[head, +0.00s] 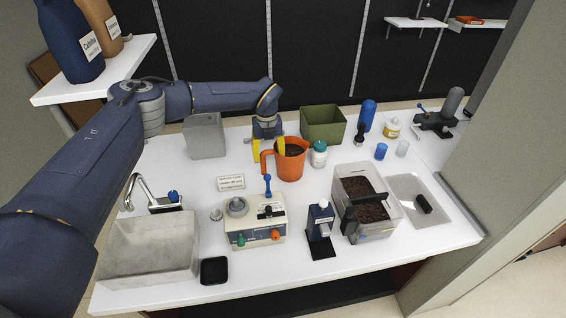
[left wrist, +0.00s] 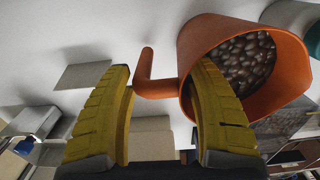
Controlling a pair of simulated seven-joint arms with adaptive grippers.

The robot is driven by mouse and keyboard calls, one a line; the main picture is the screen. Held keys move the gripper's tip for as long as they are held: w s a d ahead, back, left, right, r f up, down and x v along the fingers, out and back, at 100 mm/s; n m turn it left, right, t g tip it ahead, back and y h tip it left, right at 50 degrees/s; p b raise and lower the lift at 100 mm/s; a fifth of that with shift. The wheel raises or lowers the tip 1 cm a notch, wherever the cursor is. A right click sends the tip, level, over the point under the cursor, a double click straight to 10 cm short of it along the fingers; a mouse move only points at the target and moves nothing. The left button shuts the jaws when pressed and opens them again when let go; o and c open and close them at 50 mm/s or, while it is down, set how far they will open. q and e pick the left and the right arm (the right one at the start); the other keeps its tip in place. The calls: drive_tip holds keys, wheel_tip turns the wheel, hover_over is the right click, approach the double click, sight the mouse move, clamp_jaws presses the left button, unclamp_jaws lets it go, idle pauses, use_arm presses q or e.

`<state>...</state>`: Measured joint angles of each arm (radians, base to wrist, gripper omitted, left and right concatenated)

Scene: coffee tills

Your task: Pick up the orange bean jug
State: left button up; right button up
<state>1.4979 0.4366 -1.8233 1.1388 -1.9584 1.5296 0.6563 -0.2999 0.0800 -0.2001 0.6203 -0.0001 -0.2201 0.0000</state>
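The orange bean jug (head: 290,168) stands upright on the white counter with dark beans inside. Its handle (head: 265,161) points left. My left gripper (head: 268,150) is at the jug's handle side, with its yellow fingers spread. In the left wrist view the jug (left wrist: 203,38) is at upper right, its mouth showing beans. There, the handle (left wrist: 150,82) appears between the open fingers of the left gripper (left wrist: 160,90), and the right-hand finger overlaps the jug wall. I cannot tell whether a finger touches the jug. My right gripper is not in view.
A green bin (head: 323,126) stands behind the jug, and a white-and-teal bottle (head: 319,155) is close on its right. A grey container (head: 205,137) is to the left. A cream machine (head: 255,225) with a blue lever and a small sign (head: 231,183) are in front.

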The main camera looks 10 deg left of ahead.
use_arm(q)
drive_tip(key=c, duration=1.1)
drive_tip(key=shift+r, duration=0.1)
